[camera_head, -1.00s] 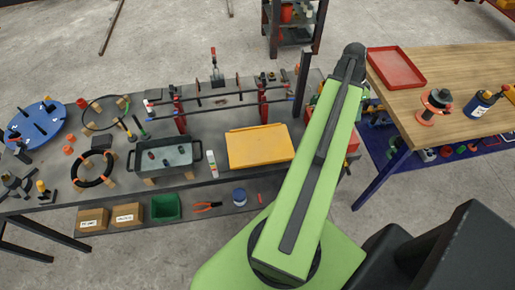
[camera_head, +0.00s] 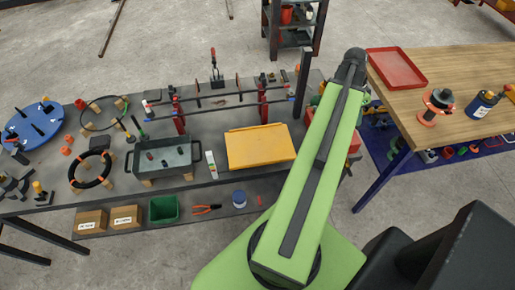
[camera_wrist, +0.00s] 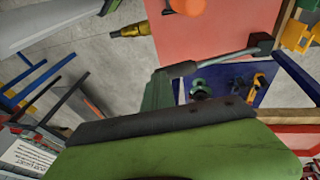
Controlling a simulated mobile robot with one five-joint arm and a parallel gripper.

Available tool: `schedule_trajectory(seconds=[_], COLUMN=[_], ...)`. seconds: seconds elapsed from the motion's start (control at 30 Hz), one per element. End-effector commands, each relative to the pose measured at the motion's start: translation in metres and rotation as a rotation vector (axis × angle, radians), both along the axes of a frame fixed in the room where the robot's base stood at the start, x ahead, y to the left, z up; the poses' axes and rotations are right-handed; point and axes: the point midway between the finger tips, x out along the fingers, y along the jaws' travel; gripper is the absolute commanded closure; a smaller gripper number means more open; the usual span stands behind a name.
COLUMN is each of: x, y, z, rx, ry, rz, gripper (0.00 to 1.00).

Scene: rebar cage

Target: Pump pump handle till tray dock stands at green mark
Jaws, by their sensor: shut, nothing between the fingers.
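In the wrist view a grey lever (camera_wrist: 222,55) with a dark end crosses in front of a salmon-red panel (camera_wrist: 215,20). It may be the pump handle, but I cannot tell for sure. My own green arm fills the bottom of that view, and I cannot make out the fingertips. In the head view my green arm reaches up to the right end of the grey bench and hides my gripper. Part of a red object (camera_head: 355,140) shows beside the arm. I cannot pick out the tray dock or the green mark.
The grey bench (camera_head: 215,125) at left carries a yellow tray (camera_head: 260,147), a dark pan (camera_head: 138,163) and rod stands. A dark post (camera_head: 302,85) rises near its right end. A wooden table (camera_head: 450,75) with a red tray (camera_head: 397,67) stands at right.

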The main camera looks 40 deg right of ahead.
Motion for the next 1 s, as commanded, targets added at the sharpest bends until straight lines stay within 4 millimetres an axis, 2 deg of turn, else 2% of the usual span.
schedule_trajectory(seconds=[0.2,0.5,0.8,1.0], x=[-0.003,-0.003,-0.006,-0.006], y=[0.002,0.002,0.004,0.004], z=[-0.014,-0.013,-0.027,-0.026], rx=[0.000,0.000,0.000,0.000], ry=[0.000,-0.001,-0.001,-0.001], rz=[0.000,0.000,0.001,0.001], gripper=[1.00,1.00,1.00,1.00])
